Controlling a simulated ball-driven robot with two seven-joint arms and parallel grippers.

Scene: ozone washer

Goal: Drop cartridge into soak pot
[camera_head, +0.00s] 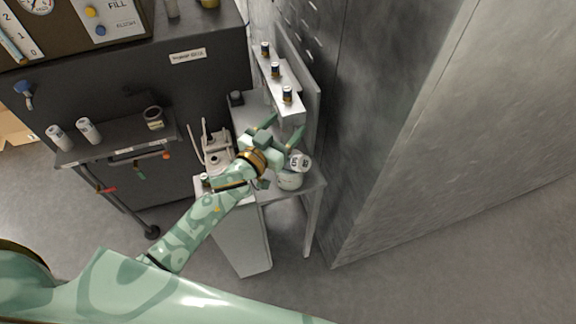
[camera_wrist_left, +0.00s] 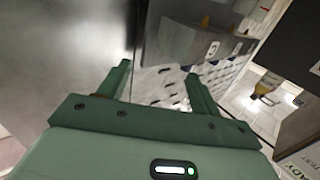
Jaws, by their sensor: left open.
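Three small dark banded cylinders, which may be cartridges, stand in a row on the narrow white shelf (camera_head: 280,82): a far one (camera_head: 265,47), a middle one (camera_head: 275,69) and a near one (camera_head: 287,94). A white pot (camera_head: 290,180), perhaps the soak pot, stands on the side table below; a round marked top shows at its rim. My left gripper (camera_head: 284,129) is open between the shelf's near end and the pot. In the left wrist view its spread fingers (camera_wrist_left: 159,88) have nothing between them. My right gripper is not in view.
A cart (camera_head: 120,140) at left holds two pale cylinders and a dark mug-like container. A pronged pale device (camera_head: 217,150) stands left of my gripper. A tall grey wall (camera_head: 400,100) closes off the right. Open floor lies in front.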

